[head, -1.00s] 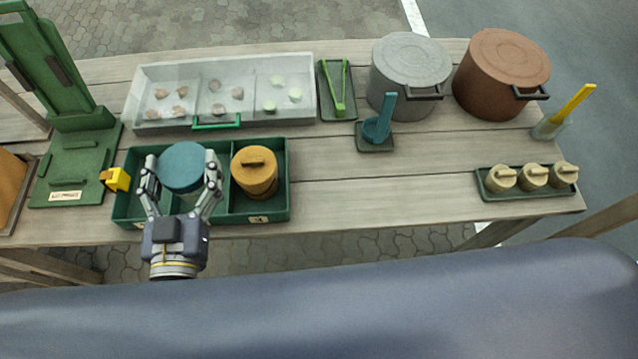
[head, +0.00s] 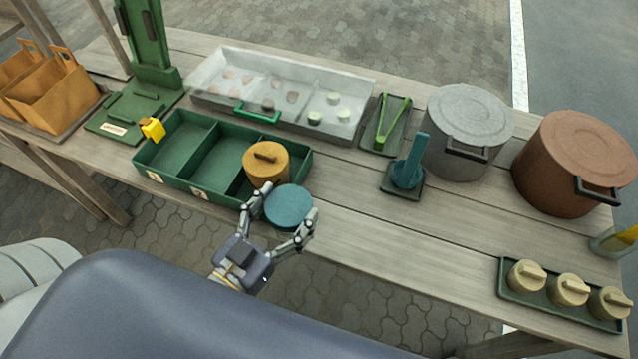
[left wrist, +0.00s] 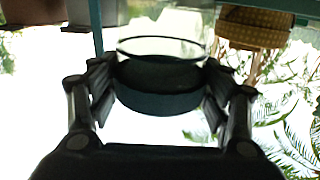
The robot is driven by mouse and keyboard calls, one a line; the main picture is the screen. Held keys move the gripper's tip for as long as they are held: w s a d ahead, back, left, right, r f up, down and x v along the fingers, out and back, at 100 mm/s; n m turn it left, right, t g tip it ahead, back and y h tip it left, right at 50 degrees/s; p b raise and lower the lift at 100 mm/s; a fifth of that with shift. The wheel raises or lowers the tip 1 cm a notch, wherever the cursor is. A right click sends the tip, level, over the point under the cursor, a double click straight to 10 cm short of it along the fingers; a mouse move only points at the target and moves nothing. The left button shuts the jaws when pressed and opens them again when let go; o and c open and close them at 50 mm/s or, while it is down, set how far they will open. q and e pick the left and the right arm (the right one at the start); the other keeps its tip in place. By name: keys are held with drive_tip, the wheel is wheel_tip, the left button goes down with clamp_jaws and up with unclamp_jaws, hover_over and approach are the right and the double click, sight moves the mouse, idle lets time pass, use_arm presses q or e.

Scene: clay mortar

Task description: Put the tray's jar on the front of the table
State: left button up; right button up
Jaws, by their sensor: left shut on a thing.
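My left gripper (head: 284,207) is shut on a jar with a round teal lid (head: 289,200). It holds the jar near the table's front edge, just off the right front corner of the green divided tray (head: 190,188). The jar hides whatever is under it, so I cannot tell its height above the table (head: 400,245). In the left wrist view the jar (left wrist: 160,101) sits between both fingers, dark with a clear rounded edge. A mustard jar with a handled lid (head: 266,160) stands in the tray's right compartment. My right gripper is not in view.
Bare planks run along the front, right of the held jar. A rack with several small lidded pots (head: 568,288) lies at the front right. A teal scoop in its holder (head: 407,172), a grey pot (head: 466,130) and a brown pot (head: 574,165) stand behind.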

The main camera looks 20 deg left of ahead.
use_arm(q)
drive_tip(key=w+d+f, duration=0.1)
drive_tip(key=w, duration=0.2)
drive_tip(key=w+d+f, duration=0.1)
drive_tip(key=w, duration=0.3)
drive_tip(key=w+d+f+p, duration=0.1)
drive_tip(key=w, duration=0.2)
drive_tip(key=shift+w+d+f, duration=0.3)
drive_tip(key=shift+d+f, duration=0.05)
drive_tip(key=shift+d, duration=0.05)
drive_tip(key=shift+f, duration=0.35)
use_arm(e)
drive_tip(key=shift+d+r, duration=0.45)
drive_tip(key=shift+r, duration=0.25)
use_arm(q)
drive_tip(key=shift+f, duration=0.1)
drive_tip(key=shift+f, duration=0.15)
drive_tip(key=o, duration=1.2)
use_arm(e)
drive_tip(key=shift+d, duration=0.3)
